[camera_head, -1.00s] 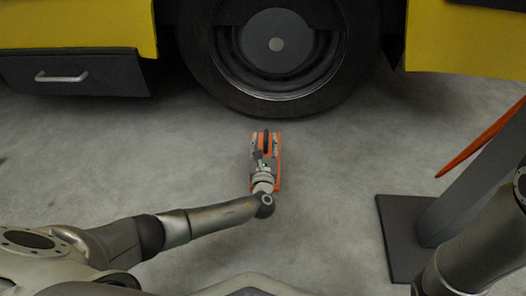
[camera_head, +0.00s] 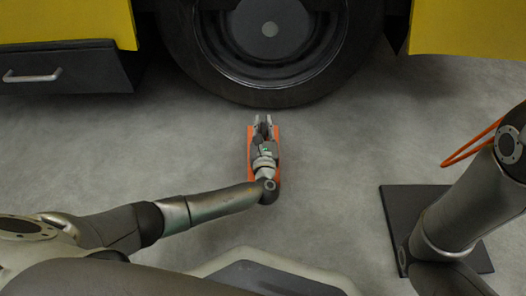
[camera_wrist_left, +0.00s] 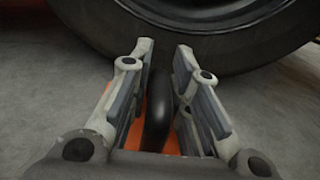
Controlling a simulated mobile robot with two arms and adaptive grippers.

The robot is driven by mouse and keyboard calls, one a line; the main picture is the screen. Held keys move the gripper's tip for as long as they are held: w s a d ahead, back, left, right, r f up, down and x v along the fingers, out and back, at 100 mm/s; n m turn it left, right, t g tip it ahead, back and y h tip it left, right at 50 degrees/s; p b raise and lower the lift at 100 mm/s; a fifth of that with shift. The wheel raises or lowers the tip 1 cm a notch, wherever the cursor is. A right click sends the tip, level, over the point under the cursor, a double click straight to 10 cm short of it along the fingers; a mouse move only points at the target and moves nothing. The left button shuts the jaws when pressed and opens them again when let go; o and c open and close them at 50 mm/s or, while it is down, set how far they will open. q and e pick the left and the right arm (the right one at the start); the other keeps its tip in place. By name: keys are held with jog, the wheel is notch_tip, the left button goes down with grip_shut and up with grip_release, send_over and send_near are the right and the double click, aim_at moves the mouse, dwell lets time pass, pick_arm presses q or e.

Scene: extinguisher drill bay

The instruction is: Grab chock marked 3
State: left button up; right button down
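An orange chock (camera_head: 278,152) lies on the floor in front of the big tyre, mostly covered by my left gripper in the head view. Its upright black handle (camera_wrist_left: 158,112) shows in the left wrist view, with some orange behind it. My left gripper (camera_head: 263,119) reaches over the chock. In the wrist view its two fingers (camera_wrist_left: 165,46) stand on either side of the handle, partly drawn together, with narrow gaps left. No number can be read on the chock. My right arm shows at the right; its gripper is out of view.
A large black tyre (camera_head: 270,92) of a yellow vehicle (camera_head: 465,28) stands just beyond the chock. A dark floor plate (camera_head: 395,215) and an orange loop (camera_head: 470,146) are at the right. The grey floor around the chock is clear.

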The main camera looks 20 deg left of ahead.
pick_arm(q)
grip_shut()
jog(key=shift+w+r, duration=0.1)
dwell(0.3)
